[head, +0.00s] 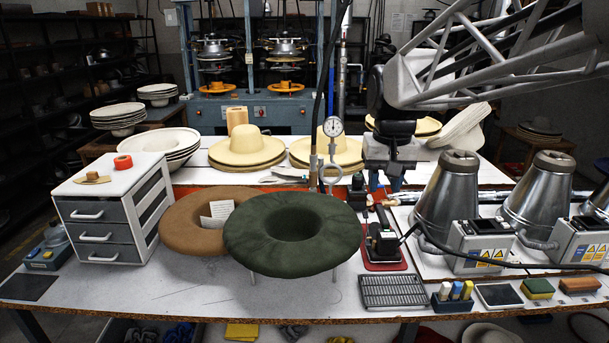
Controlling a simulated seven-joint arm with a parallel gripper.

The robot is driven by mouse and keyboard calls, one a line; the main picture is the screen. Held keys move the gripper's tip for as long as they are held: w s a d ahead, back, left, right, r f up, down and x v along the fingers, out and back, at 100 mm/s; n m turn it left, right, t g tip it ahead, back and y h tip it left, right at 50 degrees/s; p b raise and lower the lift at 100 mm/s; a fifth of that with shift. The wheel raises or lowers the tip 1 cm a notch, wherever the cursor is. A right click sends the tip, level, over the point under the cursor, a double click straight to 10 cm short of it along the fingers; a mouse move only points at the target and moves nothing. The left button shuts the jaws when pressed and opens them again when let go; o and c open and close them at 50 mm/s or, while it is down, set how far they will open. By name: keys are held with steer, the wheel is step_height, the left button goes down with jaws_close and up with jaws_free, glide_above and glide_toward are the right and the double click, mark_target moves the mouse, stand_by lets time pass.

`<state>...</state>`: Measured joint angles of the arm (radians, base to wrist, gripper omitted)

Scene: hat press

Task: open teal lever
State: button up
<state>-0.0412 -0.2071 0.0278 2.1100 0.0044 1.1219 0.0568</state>
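My gripper (385,183) points down over the workbench, right of the pressure gauge (332,126). Its two fingers look apart, with a gap between them and nothing clearly held.
A green felt hat body (345,235) and a brown one (178,235) lie left of my gripper. A black device on a red base (384,266) stands below it. Metal cones (450,195) stand to the right.

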steer(key=shift+s+d+f+t, duration=0.4)
steer(key=shift+s+f, duration=0.85)
steer(key=shift+s, duration=2.3)
steer(key=shift+s+d+f+t, duration=0.2)
steer(key=shift+s+d+f, duration=0.65)
steer(key=shift+s, duration=2.65)
steer(key=w+a+r+g, duration=0.1)
steer(key=w+a, duration=0.3)
steer(key=w, duration=1.4)
steer(key=w+a+r, duration=0.2)
steer(key=w+a, duration=0.1)
steer(key=w, duration=1.5)
steer(key=shift+g, duration=0.6)
steer(key=w+a+f, duration=0.3)
steer(key=w+f, duration=0.2)
steer(key=w, duration=0.4)
steer(key=w+a+f, duration=0.4)
steer(key=w+f, duration=0.1)
steer(key=w, duration=0.5)
steer(key=w+a+f, duration=0.3)
steer(key=w+f, duration=0.2)
steer(key=w, duration=0.5)
steer(key=shift+w+a, duration=0.2)
steer(key=shift+a, duration=0.2)
steer(key=shift+w+a+f, duration=0.25)
steer(key=shift+w+f, duration=0.25)
steer(key=shift+f, duration=0.1)
steer(key=shift+f, duration=3.85)
